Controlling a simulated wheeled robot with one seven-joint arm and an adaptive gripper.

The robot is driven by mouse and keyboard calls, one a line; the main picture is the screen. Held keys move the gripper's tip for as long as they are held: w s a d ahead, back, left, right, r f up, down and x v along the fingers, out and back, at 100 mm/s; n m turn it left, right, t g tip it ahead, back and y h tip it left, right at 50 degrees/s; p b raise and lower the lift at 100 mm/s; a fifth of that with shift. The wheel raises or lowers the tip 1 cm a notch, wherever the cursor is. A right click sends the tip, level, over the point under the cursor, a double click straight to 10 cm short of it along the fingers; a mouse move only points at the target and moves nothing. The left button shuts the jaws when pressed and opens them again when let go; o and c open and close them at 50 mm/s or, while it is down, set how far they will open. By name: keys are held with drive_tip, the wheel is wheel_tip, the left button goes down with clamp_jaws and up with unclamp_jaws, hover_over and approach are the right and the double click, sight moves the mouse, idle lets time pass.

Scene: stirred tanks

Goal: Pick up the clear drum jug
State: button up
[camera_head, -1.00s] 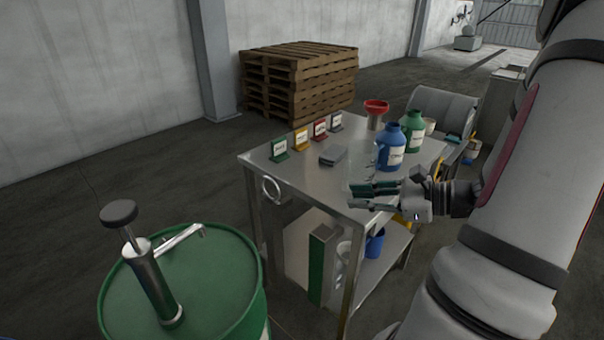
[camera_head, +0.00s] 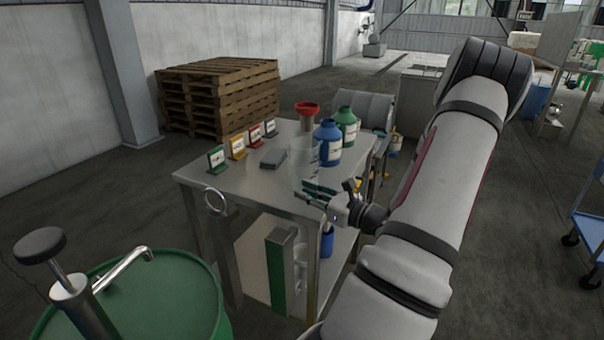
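The clear drum jug (camera_head: 303,160) looks like a faint see-through vessel standing upright on the metal table (camera_head: 245,190), left of the blue jug (camera_head: 328,146). Its outline is hard to make out against the tabletop. My gripper (camera_head: 302,193) is at the table's near right edge, with its fingers pointing left, low by the clear jug. The fingers are apart, with no object clearly held between them. I cannot tell whether they touch the jug.
A green jug (camera_head: 346,125) and a red funnel (camera_head: 307,108) stand behind. Several coloured sign cards (camera_head: 237,146) and a grey stack (camera_head: 272,159) are on the left of the tabletop. A green drum with a pump (camera_head: 150,295) stands front left. Pallets (camera_head: 220,95) are stacked behind.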

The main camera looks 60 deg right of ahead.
sight(292, 183)
drive_tip(key=shift+w+d+r+b, duration=0.1)
drive_tip(key=shift+w+d+b, duration=0.1)
drive_tip(key=shift+w, duration=0.75)
drive_tip(key=shift+w+d+r+b, duration=0.15)
drive_tip(key=shift+w+b, duration=0.05)
drive_tip(key=shift+w, duration=0.8)
drive_tip(key=shift+w+d+r+b, duration=0.1)
drive_tip(key=shift+w+d+b, duration=0.1)
drive_tip(key=shift+w, duration=0.75)
drive_tip(key=shift+c, duration=0.4)
clamp_jaws()
